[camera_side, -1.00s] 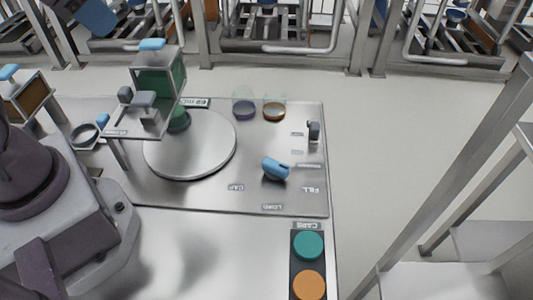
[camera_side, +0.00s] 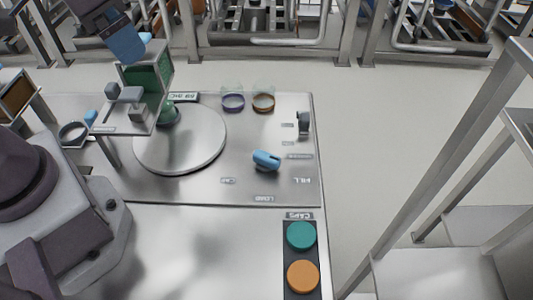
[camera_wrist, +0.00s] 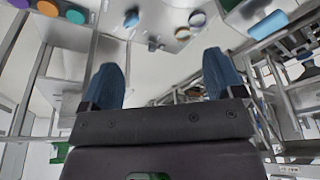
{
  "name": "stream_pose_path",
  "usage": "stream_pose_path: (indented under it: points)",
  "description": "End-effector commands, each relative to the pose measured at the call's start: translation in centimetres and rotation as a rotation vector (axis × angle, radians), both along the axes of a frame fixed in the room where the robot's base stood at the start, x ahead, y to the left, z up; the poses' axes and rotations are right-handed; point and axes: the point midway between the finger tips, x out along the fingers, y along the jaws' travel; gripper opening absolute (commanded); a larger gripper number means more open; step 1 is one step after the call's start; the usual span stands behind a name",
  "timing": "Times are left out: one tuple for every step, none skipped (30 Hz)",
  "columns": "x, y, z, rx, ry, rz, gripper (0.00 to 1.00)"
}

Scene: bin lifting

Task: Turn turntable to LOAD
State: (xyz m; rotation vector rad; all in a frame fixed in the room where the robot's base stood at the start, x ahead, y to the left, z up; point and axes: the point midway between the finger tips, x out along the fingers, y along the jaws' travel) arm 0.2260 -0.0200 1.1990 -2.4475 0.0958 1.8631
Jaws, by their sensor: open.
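The turntable (camera_side: 195,148) is a flat round silver disc on the metal panel, with a green object (camera_side: 168,115) at its far left edge. A blue knob (camera_side: 266,160) sits right of it, among labels LOAD (camera_side: 265,198), CAP (camera_side: 229,181) and FILL (camera_side: 300,181). The knob lies slanted, its right end lower; I cannot tell which label it marks. It also shows in the wrist view (camera_wrist: 130,18). My gripper (camera_side: 130,48) is high at upper left, apart from the knob. Its blue fingers are spread and empty in the wrist view (camera_wrist: 163,80).
A raised stand with a green-sided box (camera_side: 152,80) overhangs the turntable's left side. A teal cap (camera_side: 301,235) and an orange cap (camera_side: 303,276) lie in front.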

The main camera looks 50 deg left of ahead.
Motion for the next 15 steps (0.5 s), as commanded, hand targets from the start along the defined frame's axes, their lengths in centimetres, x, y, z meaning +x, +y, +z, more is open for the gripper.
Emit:
stream_pose_path:
  points:
    - [1.3,-0.7,-1.0,0.007,0.055,-0.015,0.89]
    - [1.9,-1.1,-1.5,0.010,0.080,-0.019,0.89]
    - [2.9,-1.7,-2.3,0.013,0.109,-0.019,0.89]
    - [3.6,-2.1,-2.8,0.016,0.129,-0.019,0.89]
    - [4.3,-2.6,-3.4,0.017,0.149,-0.016,0.89]
    - [5.3,-3.2,-4.3,0.019,0.176,-0.010,0.89]
    - [5.9,-3.7,-5.1,0.022,0.196,-0.006,0.89]
    - [6.6,-4.3,-5.8,0.023,0.214,0.002,0.89]
    - [7.5,-5.0,-6.9,0.025,0.238,0.014,0.89]
    - [8.2,-5.5,-7.8,0.027,0.253,0.025,0.89]
    - [8.8,-6.1,-8.7,0.028,0.268,0.036,0.89]
    - [9.6,-6.9,-9.9,0.029,0.287,0.055,0.89]
    - [10.2,-7.5,-10.9,0.029,0.301,0.070,0.89]
    - [10.8,-8.0,-11.8,0.029,0.312,0.087,0.89]
    - [11.5,-8.8,-13.1,0.027,0.323,0.111,0.89]
